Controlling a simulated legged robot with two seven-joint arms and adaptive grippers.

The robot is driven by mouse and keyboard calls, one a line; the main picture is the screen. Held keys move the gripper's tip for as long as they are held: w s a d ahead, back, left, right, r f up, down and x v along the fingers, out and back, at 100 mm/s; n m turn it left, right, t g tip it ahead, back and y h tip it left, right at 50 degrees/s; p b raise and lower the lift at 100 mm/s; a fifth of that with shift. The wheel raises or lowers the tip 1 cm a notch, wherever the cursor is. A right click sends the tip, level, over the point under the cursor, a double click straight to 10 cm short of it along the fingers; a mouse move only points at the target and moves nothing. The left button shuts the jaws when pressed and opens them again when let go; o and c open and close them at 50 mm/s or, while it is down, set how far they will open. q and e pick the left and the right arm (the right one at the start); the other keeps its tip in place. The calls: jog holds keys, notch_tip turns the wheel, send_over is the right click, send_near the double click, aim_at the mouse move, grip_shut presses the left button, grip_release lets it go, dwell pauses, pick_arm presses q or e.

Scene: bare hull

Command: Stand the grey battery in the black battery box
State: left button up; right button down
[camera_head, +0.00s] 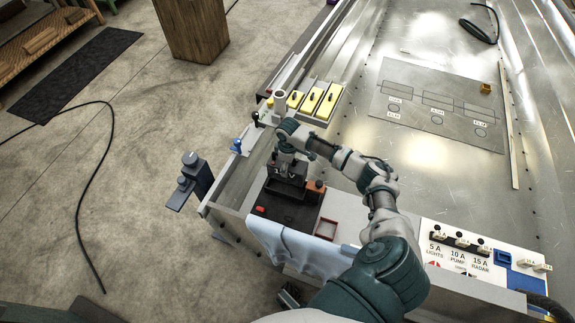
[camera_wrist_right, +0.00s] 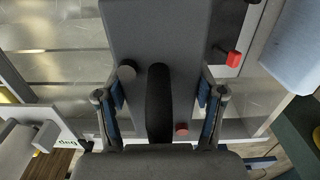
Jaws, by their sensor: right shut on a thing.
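The grey battery (camera_head: 286,181) is a dark block with pale lettering on its side. In the right wrist view its grey top (camera_wrist_right: 150,30) shows a black strap handle, a grey terminal and a red terminal. My right gripper (camera_head: 290,157) is above the battery; in its wrist view the blue-padded fingers (camera_wrist_right: 160,108) are shut on it, either side of the handle. The black battery box (camera_head: 288,212) lies directly below and in front of the battery in the head view. Whether the battery's base is inside the box or above it is hidden. My left gripper is out of view.
A red-tipped black lead (camera_head: 260,210) lies by the box, and a small red tray (camera_head: 326,229) is to its right. A pale cloth (camera_head: 290,246) hangs over the front edge. Yellow blocks (camera_head: 312,100) stand beyond. A labelled switch panel (camera_head: 462,250) is at right.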

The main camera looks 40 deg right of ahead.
jog(key=shift+w+a+r, duration=0.1)
jog(key=shift+a+r, duration=0.05)
jog(key=shift+r, duration=0.2)
jog(key=shift+a+p, duration=0.15)
jog(key=shift+p, duration=0.3)
jog(key=shift+f, duration=0.25)
jog(key=shift+d+f+b, duration=0.2)
jog(key=shift+f+b, duration=0.5)
jog(key=shift+f, duration=1.25)
jog(key=shift+a+f+b, duration=0.15)
jog(key=shift+f+b, duration=0.35)
jog(key=shift+f, duration=0.2)
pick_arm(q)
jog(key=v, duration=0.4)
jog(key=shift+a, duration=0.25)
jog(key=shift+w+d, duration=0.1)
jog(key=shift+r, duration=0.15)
